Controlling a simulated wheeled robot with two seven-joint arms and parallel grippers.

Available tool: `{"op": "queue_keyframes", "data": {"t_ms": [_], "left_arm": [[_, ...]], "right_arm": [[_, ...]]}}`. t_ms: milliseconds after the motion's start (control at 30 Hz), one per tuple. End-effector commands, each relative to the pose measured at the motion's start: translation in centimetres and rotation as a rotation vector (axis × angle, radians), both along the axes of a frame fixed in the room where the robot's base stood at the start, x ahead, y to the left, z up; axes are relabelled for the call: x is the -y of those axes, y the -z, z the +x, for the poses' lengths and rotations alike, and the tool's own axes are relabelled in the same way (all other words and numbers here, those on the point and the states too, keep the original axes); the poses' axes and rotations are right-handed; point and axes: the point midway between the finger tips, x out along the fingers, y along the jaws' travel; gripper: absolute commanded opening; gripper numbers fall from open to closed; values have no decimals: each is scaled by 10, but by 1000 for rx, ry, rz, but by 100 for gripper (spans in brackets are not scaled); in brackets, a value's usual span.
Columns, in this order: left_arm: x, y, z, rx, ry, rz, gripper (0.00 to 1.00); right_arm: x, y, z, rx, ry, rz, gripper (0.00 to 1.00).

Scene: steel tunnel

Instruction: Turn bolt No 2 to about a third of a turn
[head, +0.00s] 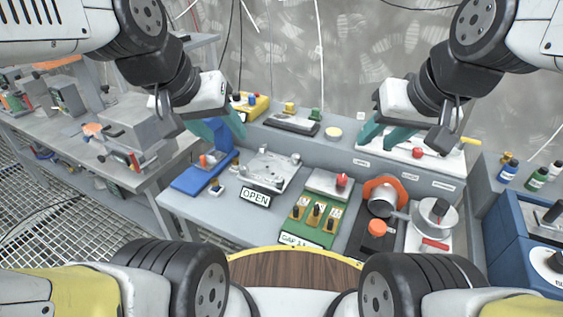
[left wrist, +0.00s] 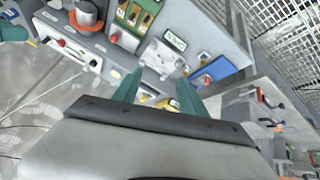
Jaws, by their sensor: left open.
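A silver plate (head: 268,170) with small raised fittings sits on the grey bench behind a sign reading OPEN (head: 255,197); it also shows in the left wrist view (left wrist: 160,55). A green panel (head: 312,226) with three upright dark pieces on yellow tags stands to its right, and also shows in the left wrist view (left wrist: 133,20). I cannot read any bolt numbers, so I cannot tell which is bolt No 2. My left gripper (head: 222,126) is open and empty above the bench, behind the silver plate; its teal fingers show apart in the left wrist view (left wrist: 158,92). My right gripper (head: 387,134) looks open and empty near the back ledge.
A blue fixture (head: 205,176) stands left of the plate. An orange-collared cylinder (head: 383,195), a red-orange button (head: 377,228) and a round dial unit (head: 437,212) stand on the right. A blue box (head: 522,235) is farther right. A yellow box (head: 250,103) stands at the back.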

Motion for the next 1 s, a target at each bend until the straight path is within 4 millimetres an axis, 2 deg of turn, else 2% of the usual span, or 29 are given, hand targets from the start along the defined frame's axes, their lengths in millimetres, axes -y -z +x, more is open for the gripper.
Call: {"op": "queue_keyframes", "data": {"t_ms": [133, 267, 467, 600, 800, 1000], "left_arm": [[12, 14, 25, -121, -181, -156, 50], [26, 37, 59, -288, -462, -345, 50], [44, 88, 109, -541, -963, -573, 50], [52, 131, 137, -682, -1319, -673, 50], [57, 176, 158, -779, -1669, -741, 50], [60, 194, 163, -799, -1767, -756, 50]], "right_arm": [[0, 0, 0, 0, 0, 0, 36], [0, 0, 0, 0, 0, 0, 36], [0, 0, 0, 0, 0, 0, 36], [0, 0, 0, 0, 0, 0, 36], [0, 0, 0, 0, 0, 0, 36], [0, 0, 0, 0, 0, 0, 36]]}}
